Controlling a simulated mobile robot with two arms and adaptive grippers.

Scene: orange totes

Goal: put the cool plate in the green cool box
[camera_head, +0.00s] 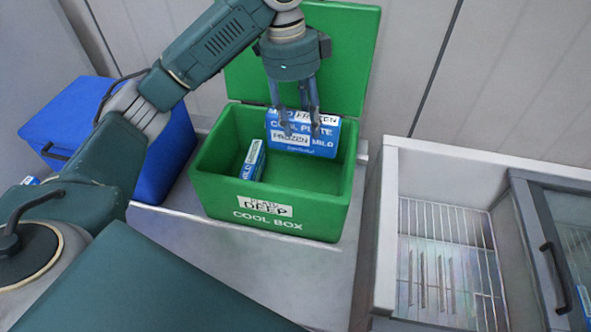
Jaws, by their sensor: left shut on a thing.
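The green cool box (210,193) stands open on a metal surface, its lid (352,62) raised at the back. My left gripper (301,128) points down over the box, shut on a blue cool plate (302,149) labelled "COOL PLATE", "FROZEN" and "MILD". The plate hangs upright at the back right of the box, its lower part within the opening. I cannot tell if it touches the floor or back wall. Another blue and white plate (253,160) leans inside the box at the left. My right gripper is not in view.
A blue cool box (172,150) stands left of the green one, partly behind my left arm. At right is an open white chest with a wire rack (436,247) and a glass lid with a dark handle (555,277). The metal surface in front of the green box is clear.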

